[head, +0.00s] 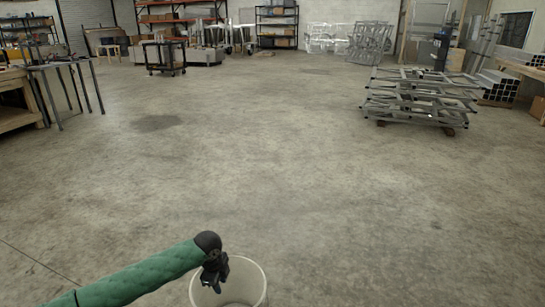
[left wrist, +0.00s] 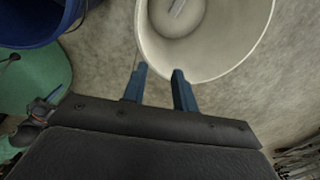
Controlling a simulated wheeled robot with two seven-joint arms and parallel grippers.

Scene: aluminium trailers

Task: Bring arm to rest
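My left arm comes in from the lower left of the head view in a green sleeve. My right gripper is in neither view.
A blue bin (left wrist: 35,20) shows at the upper left of the left wrist view. A stack of aluminium frames (head: 420,98) stands at the right, a table (head: 60,65) at the left. A cart (head: 164,57) and shelves stand at the back. The concrete floor between is clear.

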